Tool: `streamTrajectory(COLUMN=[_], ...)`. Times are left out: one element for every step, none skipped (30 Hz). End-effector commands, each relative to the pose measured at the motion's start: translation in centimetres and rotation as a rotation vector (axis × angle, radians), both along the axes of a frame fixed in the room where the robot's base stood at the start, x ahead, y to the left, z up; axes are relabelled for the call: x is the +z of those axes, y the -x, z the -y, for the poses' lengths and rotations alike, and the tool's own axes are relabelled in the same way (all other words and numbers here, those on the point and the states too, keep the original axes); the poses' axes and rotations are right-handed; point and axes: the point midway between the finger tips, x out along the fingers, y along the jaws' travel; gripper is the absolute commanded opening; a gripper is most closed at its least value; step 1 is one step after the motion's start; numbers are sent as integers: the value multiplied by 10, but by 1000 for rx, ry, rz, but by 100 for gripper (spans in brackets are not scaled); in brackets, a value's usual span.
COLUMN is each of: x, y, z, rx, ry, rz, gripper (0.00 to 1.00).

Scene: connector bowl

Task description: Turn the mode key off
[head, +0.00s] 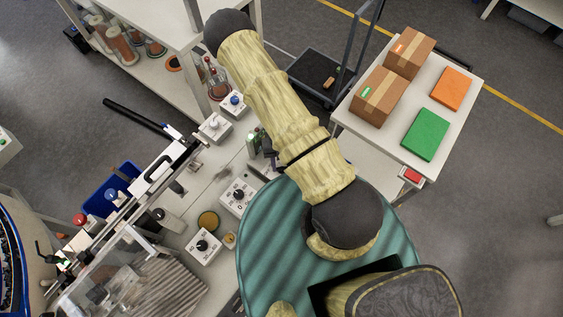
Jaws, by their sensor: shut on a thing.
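My arm crosses the middle of the head view, and its far end drops behind its own upper link. Only a small dark part of my gripper (270,157) shows at the left edge of the arm, low over the bench. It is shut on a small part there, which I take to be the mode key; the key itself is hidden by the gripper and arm. I cannot see which way the key is turned. A small device with a green face (253,142) stands just left of the gripper.
Dial boxes stand on the bench (198,183): one black-knobbed (238,195), another nearer (203,246), a white-knobbed one (214,125) and a blue-knobbed one (235,101). A side table (392,150) with boxes is at right.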

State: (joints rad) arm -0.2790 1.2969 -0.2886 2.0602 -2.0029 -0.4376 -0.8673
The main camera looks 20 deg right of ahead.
Motion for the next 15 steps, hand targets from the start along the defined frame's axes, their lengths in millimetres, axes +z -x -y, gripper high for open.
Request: streamTrajectory(x=[0,0,0,0,0,0,0,0,0,0,0,0,0,1,2], y=[-1,-1,-1,-1,0,0,0,0,0,0,0,0,0,-1,-1], z=[0,0,0,0,0,0,0,0,0,0,0,0,0,0,0], rx=[3,3,2,2,2,2,1,1,1,1,1,1,1,1,1], ry=[-1,-1,-1,-1,-1,-1,0,0,0,0,0,0,0,0,0], rz=[1,1,1,1,1,1,1,1,1,1,1,1,1,1,1], gripper=[38,44,52,58,58,58,58,58,58,58,58,58,58,58,58])
